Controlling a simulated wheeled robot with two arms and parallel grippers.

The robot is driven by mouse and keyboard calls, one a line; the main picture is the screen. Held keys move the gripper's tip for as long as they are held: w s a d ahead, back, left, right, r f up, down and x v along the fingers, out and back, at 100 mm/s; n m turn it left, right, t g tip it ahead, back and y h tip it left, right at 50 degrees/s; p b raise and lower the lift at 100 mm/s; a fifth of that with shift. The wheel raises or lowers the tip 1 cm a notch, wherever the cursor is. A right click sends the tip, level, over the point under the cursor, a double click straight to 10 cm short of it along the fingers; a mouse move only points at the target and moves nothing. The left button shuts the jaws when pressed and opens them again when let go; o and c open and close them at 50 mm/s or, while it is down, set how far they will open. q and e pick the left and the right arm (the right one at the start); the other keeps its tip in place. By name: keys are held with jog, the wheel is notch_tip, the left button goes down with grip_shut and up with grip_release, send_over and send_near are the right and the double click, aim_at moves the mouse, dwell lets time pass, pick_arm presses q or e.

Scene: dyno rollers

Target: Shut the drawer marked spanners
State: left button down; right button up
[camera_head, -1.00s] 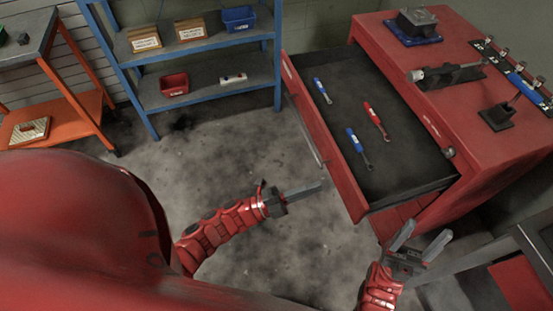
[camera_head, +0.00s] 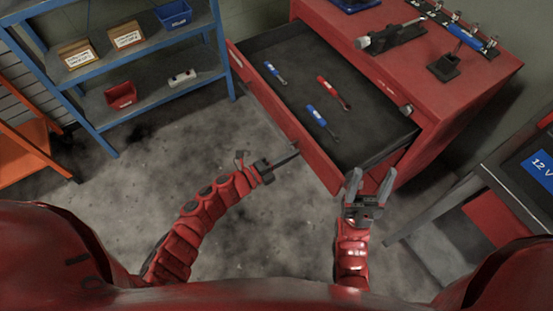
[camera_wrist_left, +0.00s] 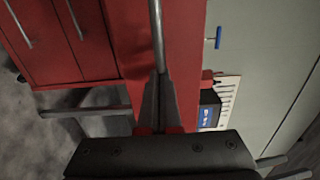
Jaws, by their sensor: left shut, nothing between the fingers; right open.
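A red cabinet (camera_head: 440,75) has its top drawer (camera_head: 370,150) pulled open. Several spanners lie in the drawer, including one with a red handle (camera_head: 328,87) and blue-handled ones (camera_head: 316,115). No drawer marking is readable. My left gripper (camera_head: 296,154) is shut and empty, its tips close to the outer face of the open drawer's front (camera_head: 318,162). In the left wrist view a bar handle (camera_wrist_left: 156,30) on a red front lies ahead of the shut fingers (camera_wrist_left: 160,85); I cannot tell whether they touch. My right gripper (camera_head: 370,180) is open and empty by the drawer's near corner.
A blue shelf rack (camera_head: 150,95) with boxes and bins stands at the left, beside an orange cart (camera_head: 25,150). A grey bench with a 12 V label (camera_head: 540,168) is at the right. Tools and a clamp (camera_head: 395,38) sit on the cabinet top. The floor between is clear.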

pick_arm(q)
jog(key=shift+x, duration=0.8)
jog(key=shift+w+d, duration=0.1)
